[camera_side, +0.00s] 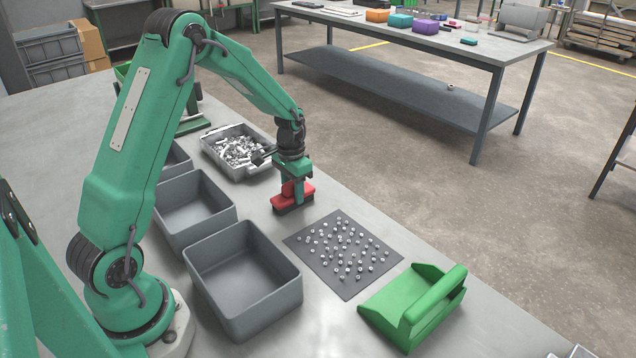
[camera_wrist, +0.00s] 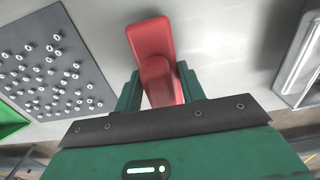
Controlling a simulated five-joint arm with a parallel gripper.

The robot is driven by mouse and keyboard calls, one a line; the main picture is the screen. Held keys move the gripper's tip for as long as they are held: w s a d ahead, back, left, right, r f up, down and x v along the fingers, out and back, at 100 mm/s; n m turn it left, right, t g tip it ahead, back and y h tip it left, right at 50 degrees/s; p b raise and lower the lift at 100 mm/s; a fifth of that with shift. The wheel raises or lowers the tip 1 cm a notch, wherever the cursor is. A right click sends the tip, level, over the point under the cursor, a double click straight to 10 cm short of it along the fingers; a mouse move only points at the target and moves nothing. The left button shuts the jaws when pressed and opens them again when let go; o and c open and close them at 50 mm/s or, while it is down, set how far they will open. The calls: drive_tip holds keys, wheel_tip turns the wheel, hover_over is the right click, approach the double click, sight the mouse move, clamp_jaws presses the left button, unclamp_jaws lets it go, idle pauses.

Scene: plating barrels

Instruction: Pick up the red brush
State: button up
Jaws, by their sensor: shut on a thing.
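The red brush (camera_side: 294,198) is at the far end of the dark mat, with its dark underside at or close to the table top; I cannot tell whether it touches. My gripper (camera_side: 291,187) is above it, pointing down, with its fingers on both sides of the brush's raised grip. In the wrist view the red brush (camera_wrist: 154,60) shows between the two green fingers of my gripper (camera_wrist: 161,84), which are shut on it. The brush's bristles are mostly hidden.
A dark mat (camera_side: 310,256) with several small metal parts lies next to the brush. A green dustpan (camera_side: 415,300) is at the front right. Grey bins (camera_side: 245,280) stand on the left. A grey tray (camera_side: 213,150) of metal parts is behind. Bare table lies around the brush.

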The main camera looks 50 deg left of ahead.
drive_tip(key=shift+r, duration=0.15)
drive_tip(key=shift+r, duration=0.5)
wheel_tip(320, 180, up, 3)
drive_tip(key=shift+d+r, duration=0.15)
drive_tip(key=s+d+r, duration=0.1)
drive_tip(key=d+r, duration=0.1)
drive_tip(key=d, duration=0.1)
drive_tip(key=d+r, duration=0.2)
drive_tip(key=d, duration=0.2)
drive_tip(key=s+d+r, duration=0.1)
drive_tip(key=d+r, duration=0.1)
drive_tip(key=d, duration=0.2)
drive_tip(key=shift+s+r, duration=0.25)
drive_tip(key=shift+s, duration=0.1)
drive_tip(key=shift+f, duration=0.1)
drive_tip(key=shift+w+a+f, duration=0.2)
drive_tip(key=shift+w+f, duration=0.1)
drive_tip(key=shift+f, duration=0.5)
drive_tip(key=shift+w+a+f, duration=0.25)
drive_tip(key=shift+f, duration=0.5)
drive_tip(key=shift+w+a+f, duration=0.2)
drive_tip(key=shift+w+f, duration=0.1)
drive_tip(key=shift+f, duration=0.5)
drive_tip(key=shift+f, duration=0.1)
drive_tip(key=shift+f, duration=2.7)
